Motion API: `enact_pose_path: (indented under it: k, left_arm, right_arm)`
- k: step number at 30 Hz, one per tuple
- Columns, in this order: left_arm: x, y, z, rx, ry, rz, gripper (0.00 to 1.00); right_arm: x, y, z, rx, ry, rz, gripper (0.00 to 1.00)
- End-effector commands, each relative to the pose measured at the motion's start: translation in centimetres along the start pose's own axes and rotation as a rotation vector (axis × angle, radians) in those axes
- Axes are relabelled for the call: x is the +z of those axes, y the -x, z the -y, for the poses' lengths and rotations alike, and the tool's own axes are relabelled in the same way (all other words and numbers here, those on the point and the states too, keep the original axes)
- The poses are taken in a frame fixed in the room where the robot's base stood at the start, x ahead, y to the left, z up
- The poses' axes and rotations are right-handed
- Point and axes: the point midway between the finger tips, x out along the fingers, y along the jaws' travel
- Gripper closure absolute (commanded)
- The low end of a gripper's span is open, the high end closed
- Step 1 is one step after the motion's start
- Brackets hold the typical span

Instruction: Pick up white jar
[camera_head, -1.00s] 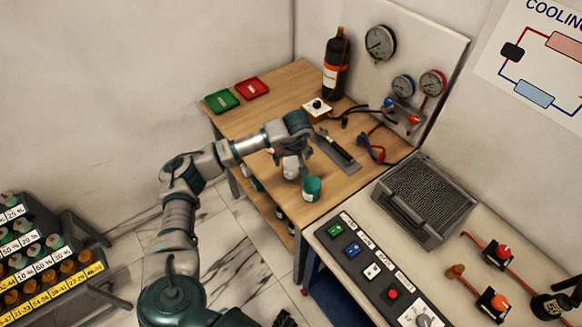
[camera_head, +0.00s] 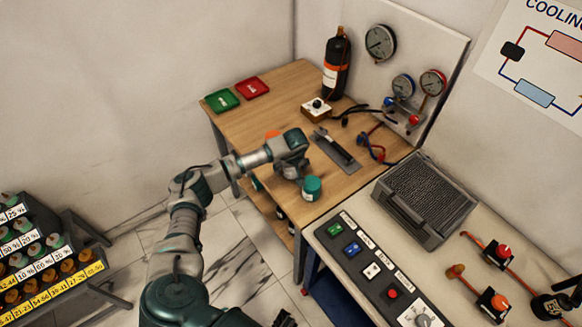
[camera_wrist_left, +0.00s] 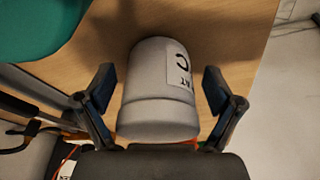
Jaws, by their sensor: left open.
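The white jar (camera_wrist_left: 158,95) has a dark-printed label and stands between the two fingers of my open left gripper (camera_wrist_left: 158,82) in the left wrist view. A gap shows on each side, so the fingers do not touch it. In the head view my left gripper (camera_head: 300,178) is low over the wooden table's near edge, and the jar is mostly hidden by it. A teal-lidded jar (camera_head: 312,188) stands close to the right of the gripper. A dark tip at the bottom edge may be my right gripper (camera_head: 285,318); its jaws are unclear.
The wooden table (camera_head: 245,122) holds green (camera_head: 222,100) and red (camera_head: 252,88) trays, a black bottle (camera_head: 336,65) and a flat grey tool (camera_head: 336,150). An orange item (camera_head: 272,134) shows behind my arm. A button panel (camera_head: 372,265) is at the right.

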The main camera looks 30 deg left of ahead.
Motion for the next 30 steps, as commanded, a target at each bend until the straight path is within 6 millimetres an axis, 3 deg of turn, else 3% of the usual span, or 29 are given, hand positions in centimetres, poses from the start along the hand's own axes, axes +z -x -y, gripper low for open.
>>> enact_pose_path:
  k: [1,6,9,20,30]
  left_arm:
    - [0.0,0.0,0.0,0.0,-0.001,0.0,0.15]
    - [0.0,0.0,-0.1,0.0,-0.001,0.0,0.58]
    - [0.0,0.0,-0.1,0.0,-0.001,0.0,0.76]
    - [-0.3,0.8,-0.1,0.003,0.0,-0.002,0.78]
    - [-2.1,7.5,-0.1,0.003,0.0,-0.003,0.78]
  right_arm:
    - [-0.1,0.1,0.0,0.0,0.0,-0.002,0.6]
    - [-0.2,0.1,0.0,0.0,0.0,-0.005,0.6]
    - [-0.2,0.1,0.0,0.0,0.0,-0.005,0.6]
    - [0.2,0.0,0.0,-0.001,0.0,0.001,0.6]
    - [0.6,-0.2,0.1,-0.001,0.0,0.005,0.6]
